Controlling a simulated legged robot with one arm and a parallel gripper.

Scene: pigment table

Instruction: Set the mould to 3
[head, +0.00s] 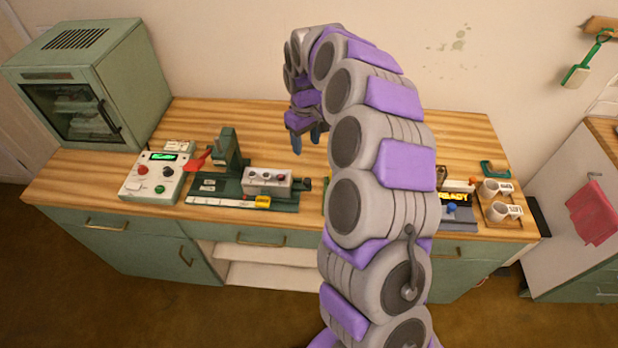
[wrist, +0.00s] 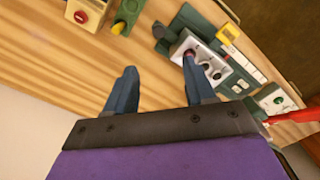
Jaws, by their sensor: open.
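What I take to be the mould is the grey block (head: 267,181) with small knobs on a dark green base, left of centre on the bench. It also shows in the wrist view (wrist: 207,62), with a dark red knob close to one fingertip in the picture. A white strip (head: 228,201) with a yellow piece (head: 262,202) runs along the base's front; its markings are too small to read. My gripper (head: 306,137) is open and empty above the bench, behind and right of the block. Its two blue fingers stand apart in the wrist view (wrist: 158,66).
A control box (head: 152,178) with a green display and a red lever (head: 198,161) stand left of the block. A green oven (head: 75,85) is at far left. My arm hides the bench's middle.

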